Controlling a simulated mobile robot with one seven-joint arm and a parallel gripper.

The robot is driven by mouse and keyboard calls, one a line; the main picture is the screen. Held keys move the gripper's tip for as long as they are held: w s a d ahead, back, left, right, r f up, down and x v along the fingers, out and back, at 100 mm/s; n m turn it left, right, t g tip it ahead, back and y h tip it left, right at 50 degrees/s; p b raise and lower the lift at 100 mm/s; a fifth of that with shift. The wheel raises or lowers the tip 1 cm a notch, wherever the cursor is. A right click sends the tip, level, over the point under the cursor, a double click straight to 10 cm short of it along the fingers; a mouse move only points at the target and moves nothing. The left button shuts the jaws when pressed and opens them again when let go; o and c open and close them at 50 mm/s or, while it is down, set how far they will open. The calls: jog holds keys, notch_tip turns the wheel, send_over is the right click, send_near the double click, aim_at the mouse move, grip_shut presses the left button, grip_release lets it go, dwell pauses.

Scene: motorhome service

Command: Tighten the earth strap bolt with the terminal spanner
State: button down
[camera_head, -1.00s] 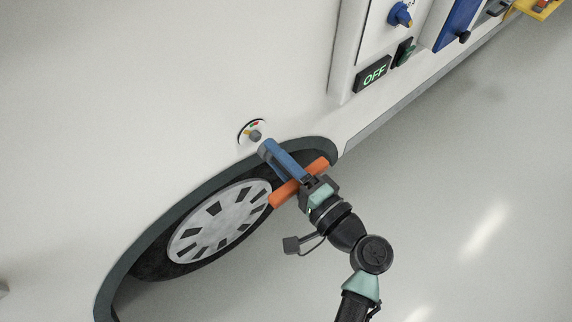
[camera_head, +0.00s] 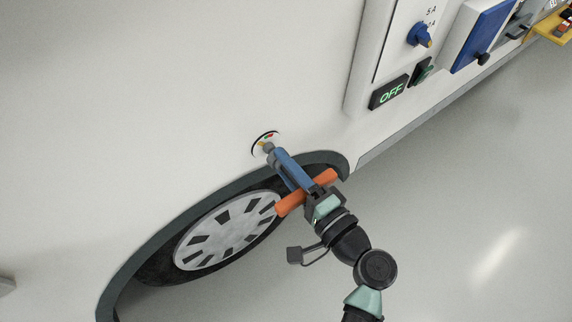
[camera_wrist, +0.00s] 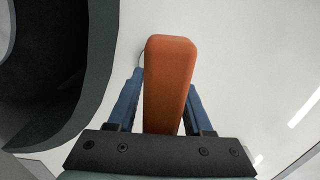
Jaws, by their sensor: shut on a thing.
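The earth strap bolt (camera_head: 268,149) is a small grey head on a round dial (camera_head: 262,138) with red, yellow and green marks, on the white motorhome side above the wheel arch. My gripper (camera_head: 281,161) reaches up to it from the lower right, with long blue fingers. It is shut on the orange-handled terminal spanner (camera_head: 322,182), whose bar lies across the fingers. In the wrist view the orange handle (camera_wrist: 168,85) stands between the blue fingers of my gripper (camera_wrist: 163,82). The spanner's working end is at or very near the bolt; I cannot tell whether it is seated.
The wheel (camera_head: 228,232) and dark arch (camera_head: 150,255) lie just below and left of the gripper. To the upper right are an OFF display (camera_head: 389,93), a blue knob (camera_head: 419,36) and a blue flap (camera_head: 482,36). The grey floor (camera_head: 470,220) at right is clear.

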jog(key=shift+w+a, duration=0.1)
dwell(0.6)
jog(key=shift+b+x, duration=0.3)
jog(key=shift+x, duration=0.85)
jog(key=shift+r, duration=0.15)
jog(key=shift+m+p, duration=0.6)
jog(key=shift+p, duration=0.05)
jog(key=shift+m+p, duration=0.45)
jog(key=shift+m, duration=0.15)
jog(key=shift+p, duration=0.3)
